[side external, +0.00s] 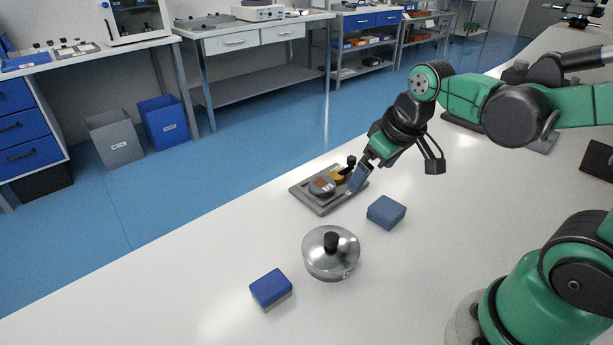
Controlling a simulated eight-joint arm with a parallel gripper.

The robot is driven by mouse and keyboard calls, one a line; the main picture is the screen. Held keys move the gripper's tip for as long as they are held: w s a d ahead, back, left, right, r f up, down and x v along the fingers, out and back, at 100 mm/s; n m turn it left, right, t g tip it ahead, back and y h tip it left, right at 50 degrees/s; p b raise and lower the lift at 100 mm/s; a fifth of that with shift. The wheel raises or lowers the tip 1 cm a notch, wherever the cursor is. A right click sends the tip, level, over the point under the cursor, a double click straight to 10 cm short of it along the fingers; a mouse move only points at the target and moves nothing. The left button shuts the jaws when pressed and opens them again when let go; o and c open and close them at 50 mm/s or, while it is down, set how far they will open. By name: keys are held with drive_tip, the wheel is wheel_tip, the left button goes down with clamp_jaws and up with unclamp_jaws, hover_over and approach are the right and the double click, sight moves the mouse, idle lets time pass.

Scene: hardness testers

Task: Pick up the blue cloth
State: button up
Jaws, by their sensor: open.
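A folded, layered blue-grey piece that looks like the blue cloth (386,212) lies on the white table, right of the grey tray. A deeper blue block with a paler underside, like a sponge (271,287), lies nearer the front left. My gripper (355,184) is open and points down over the right edge of the tray, left of and a little behind the folded cloth, apart from it. A blue-grey flat surface shows at its fingertips; I cannot tell if it is a finger or something between them.
The grey tray (313,200) holds a round dial-like part and small yellow and black parts. A round metal pot with a black knob (331,251) stands between the cloth and the blue block. The table (190,290) is clear at the front left.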

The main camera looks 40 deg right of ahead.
sight(387, 207)
drive_tip(key=d+f+g, duration=0.2)
drive_tip(key=d+f, duration=0.1)
drive_tip(key=d+f+g, duration=0.2)
drive_tip(key=shift+s+d+y, duration=0.25)
drive_tip(key=shift+y, duration=0.05)
drive_tip(key=shift+f, duration=2.95)
drive_tip(key=shift+c, duration=0.2)
drive_tip(key=c, duration=1.1)
drive_tip(key=shift+r, duration=0.1)
drive_tip(key=shift+c, duration=0.2)
wheel_tip(387, 207, up, 20)
